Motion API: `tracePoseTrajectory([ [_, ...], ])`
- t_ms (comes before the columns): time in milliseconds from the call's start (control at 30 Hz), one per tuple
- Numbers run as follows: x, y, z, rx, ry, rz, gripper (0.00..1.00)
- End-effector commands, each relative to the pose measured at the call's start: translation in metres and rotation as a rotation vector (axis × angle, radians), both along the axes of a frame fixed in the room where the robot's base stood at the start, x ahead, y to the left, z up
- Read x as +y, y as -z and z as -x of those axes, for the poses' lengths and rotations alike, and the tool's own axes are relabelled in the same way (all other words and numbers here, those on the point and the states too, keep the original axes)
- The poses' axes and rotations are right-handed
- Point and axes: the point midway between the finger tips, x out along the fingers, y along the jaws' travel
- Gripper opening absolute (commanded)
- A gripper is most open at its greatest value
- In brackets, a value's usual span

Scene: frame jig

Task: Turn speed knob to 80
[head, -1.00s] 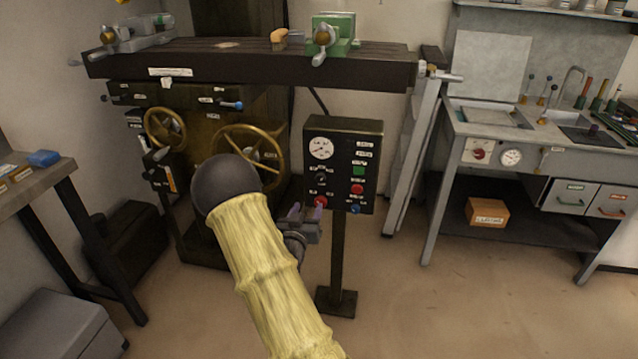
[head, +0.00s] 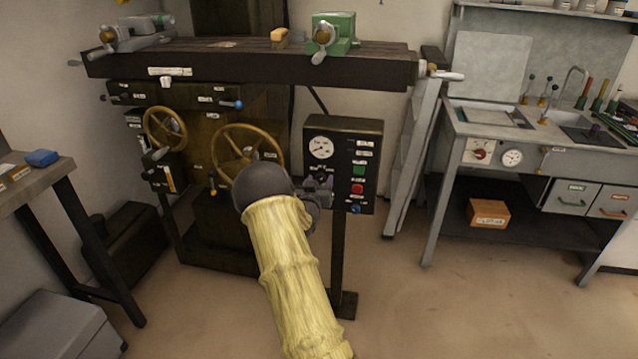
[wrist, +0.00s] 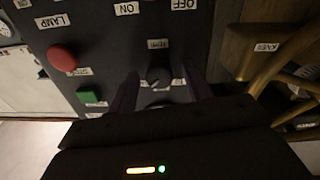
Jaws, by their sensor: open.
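The dark control panel (head: 343,140) stands on a post in the head view, with a round white gauge at its upper left. In the wrist view a small dark knob (wrist: 158,78) sits on the panel (wrist: 105,40), between the two fingers of my open gripper (wrist: 161,88). Part of the knob is hidden in shadow, and its setting and label cannot be read. I cannot tell whether the fingers touch it. In the head view my gripper (head: 320,182) is at the panel's left side below the gauge and covers the knob.
A red button (wrist: 62,57) and a green button (wrist: 90,97) are left of my fingers in the wrist view. A brass handwheel (head: 246,152) stands close left of the panel. A grey workbench (head: 470,125) stands to the right.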

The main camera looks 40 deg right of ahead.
Motion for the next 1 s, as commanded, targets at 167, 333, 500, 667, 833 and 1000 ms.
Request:
tracePoseTrajectory([
  [167, -0.0005, 0.0000, -0.0002, 0.001, 0.000, -0.001, 0.50],
  [333, -0.0004, -0.0001, -0.0002, 0.000, 0.000, 0.000, 0.31],
  [500, -0.0001, -0.0001, -0.0001, 0.000, 0.000, 0.000, 0.06],
  [667, 0.0000, -0.0001, -0.0002, 0.004, 0.000, 0.003, 0.06],
  [833, 0.0003, 0.0000, -0.0003, 0.026, -0.001, 0.022, 0.06],
  [1000, 0.0007, -0.0003, -0.0007, 0.079, -0.001, 0.066, 0.06],
])
